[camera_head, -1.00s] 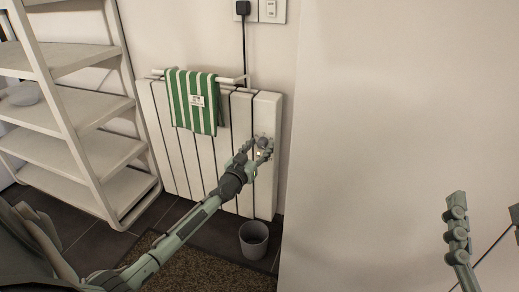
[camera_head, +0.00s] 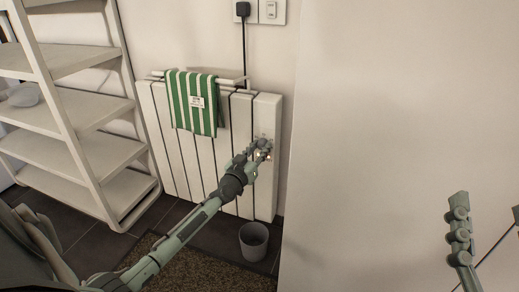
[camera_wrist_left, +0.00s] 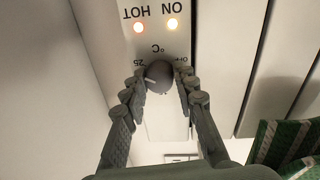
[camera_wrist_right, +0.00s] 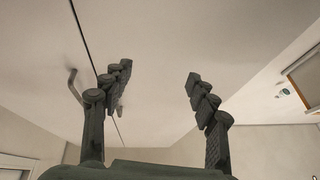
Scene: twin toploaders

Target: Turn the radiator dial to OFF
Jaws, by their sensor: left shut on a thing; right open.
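The white radiator (camera_head: 265,185) stands against the wall. In the left wrist view its grey dial (camera_wrist_left: 158,76) sits between the fingers of my left gripper (camera_wrist_left: 160,75), which is shut on it. The dial's pale pointer line faces the left side, near an upside-down "25"; a partly covered "OFF" label (camera_wrist_left: 183,61) is at the right. Lit "HOT" (camera_wrist_left: 138,28) and "ON" (camera_wrist_left: 172,24) lamps show above. In the head view my left gripper (camera_head: 262,148) is at the radiator's right panel and mostly hides the dial. My right gripper (camera_wrist_right: 160,78) is open and empty.
A green-striped towel (camera_head: 195,103) hangs on the radiator's rail. A white shelf unit (camera_head: 75,150) stands at the left. A grey bin (camera_head: 254,242) is on the floor below the dial. A blank wall surface (camera_head: 390,120) fills the right side.

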